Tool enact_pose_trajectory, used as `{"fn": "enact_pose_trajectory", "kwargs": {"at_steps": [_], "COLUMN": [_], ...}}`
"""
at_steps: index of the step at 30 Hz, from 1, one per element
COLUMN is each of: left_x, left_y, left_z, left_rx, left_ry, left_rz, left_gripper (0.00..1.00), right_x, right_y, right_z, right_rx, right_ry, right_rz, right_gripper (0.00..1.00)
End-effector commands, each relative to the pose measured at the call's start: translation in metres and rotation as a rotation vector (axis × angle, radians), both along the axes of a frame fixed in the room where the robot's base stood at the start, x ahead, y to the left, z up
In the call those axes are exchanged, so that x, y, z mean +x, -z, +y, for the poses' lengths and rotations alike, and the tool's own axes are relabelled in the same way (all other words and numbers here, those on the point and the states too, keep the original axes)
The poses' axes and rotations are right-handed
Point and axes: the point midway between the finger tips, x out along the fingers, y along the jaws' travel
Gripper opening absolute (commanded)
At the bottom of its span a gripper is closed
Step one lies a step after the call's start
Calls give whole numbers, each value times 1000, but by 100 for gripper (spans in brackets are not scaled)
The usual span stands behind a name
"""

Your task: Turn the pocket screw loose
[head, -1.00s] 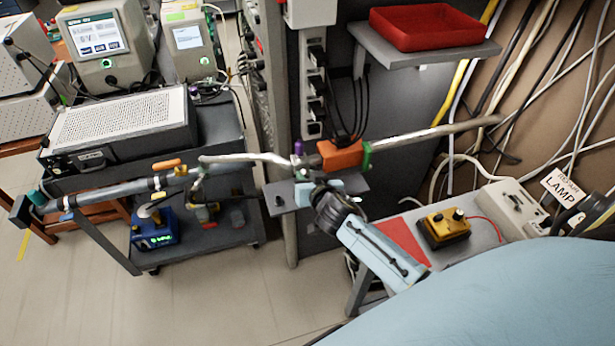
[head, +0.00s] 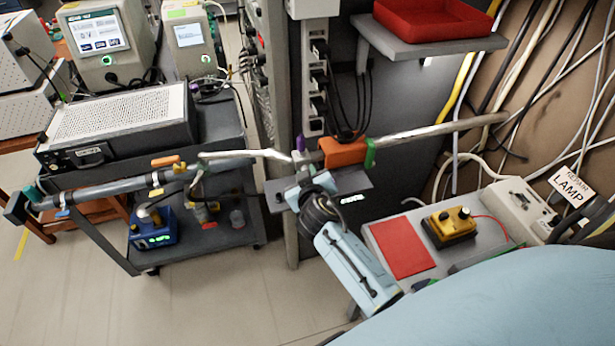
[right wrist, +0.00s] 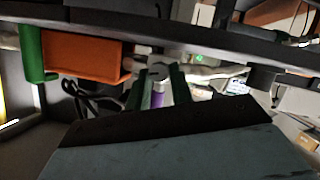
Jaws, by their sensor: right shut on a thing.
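The pocket screw appears to be the small purple piece (head: 300,143) at the left end of the orange block (head: 343,152), on the metal tube line. In the right wrist view the purple piece (right wrist: 158,97) stands between two green fingers, with a grey round top above it. My right gripper (head: 302,172) is at this piece from below and front, shut on it. In the head view my gripper and wrist hide its lower part.
A grey shelf plate (head: 352,183) lies beside my right gripper. A side table holds a red sheet (head: 401,248) and a yellow box (head: 449,224). A red tray (head: 430,22) sits above. A trolley (head: 215,240) with instruments stands left.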

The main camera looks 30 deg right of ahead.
Motion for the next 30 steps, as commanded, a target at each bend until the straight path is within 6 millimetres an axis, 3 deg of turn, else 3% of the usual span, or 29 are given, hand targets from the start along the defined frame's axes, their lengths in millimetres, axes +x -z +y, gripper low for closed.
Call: {"fn": "enact_pose_trajectory", "kwargs": {"at_steps": [19,20,24,30], "left_x": [0,0,0,0], "left_y": [5,5,5,5], "left_z": [0,0,0,0], "left_rx": [0,0,0,0], "left_ry": [0,0,0,-1], "left_rz": [0,0,0,0], "left_gripper": [52,52,52,52], "right_x": [0,0,0,0], "right_y": [0,0,0,0], "right_z": [0,0,0,1], "right_rx": [-56,-56,-56,-56], "right_ry": [0,0,0,0], "right_rz": [13,13,13,13], "right_gripper": [0,26,44,44]}}
